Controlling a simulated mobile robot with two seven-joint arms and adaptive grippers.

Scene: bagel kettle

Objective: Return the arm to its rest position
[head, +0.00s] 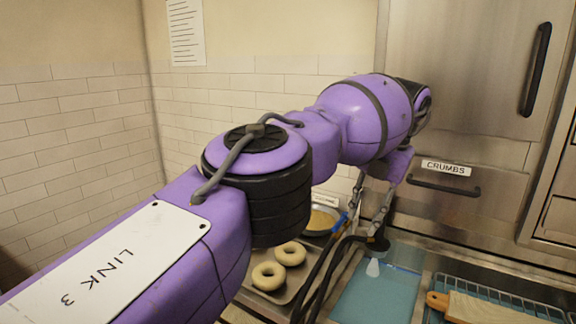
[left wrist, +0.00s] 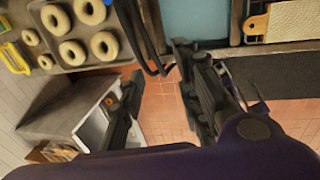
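My left arm (head: 285,165), purple with black joints, reaches from the lower left across the head view. My left gripper (head: 372,208) hangs at its far end, fingers downward, above the counter near the blue mat (head: 350,300). My right gripper is in neither view.
Bagels (head: 268,275) lie on a metal tray (left wrist: 75,62), left of the mat. A pan (head: 322,222) stands behind them. A wooden-handled board (head: 485,310) and wire rack (head: 520,297) are at right. A drawer labelled CRUMBS (head: 455,190) is behind the gripper.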

